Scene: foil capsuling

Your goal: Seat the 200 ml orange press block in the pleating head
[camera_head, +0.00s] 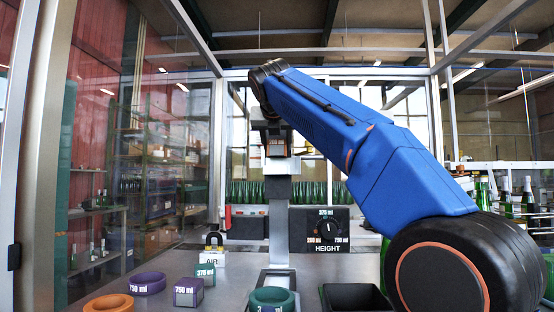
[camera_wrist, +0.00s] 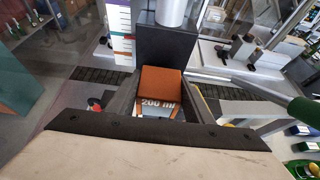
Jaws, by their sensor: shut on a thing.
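The orange press block (camera_wrist: 160,82), with a white "200 ml" label, shows in the middle of the wrist view. My gripper (camera_wrist: 160,98) is shut on it, with a dark finger on each side. In the head view the block (camera_head: 276,150) is small, under the end of my blue arm, in front of the press column. The pleating head (camera_head: 281,166) is there too, partly hidden by my gripper. In the wrist view a dark housing with a silver cylinder (camera_wrist: 172,12) stands right behind the block. I cannot tell whether block and head touch.
Purple 750 ml ring (camera_head: 148,283) and block (camera_head: 188,293), a green 375 ml block (camera_head: 206,273) and an orange ring (camera_head: 108,303) lie front left. A green ring (camera_head: 272,300) sits below the press. The HEIGHT dial (camera_head: 326,229), AIR padlock (camera_head: 213,241) and black bin (camera_head: 356,298) stand nearby.

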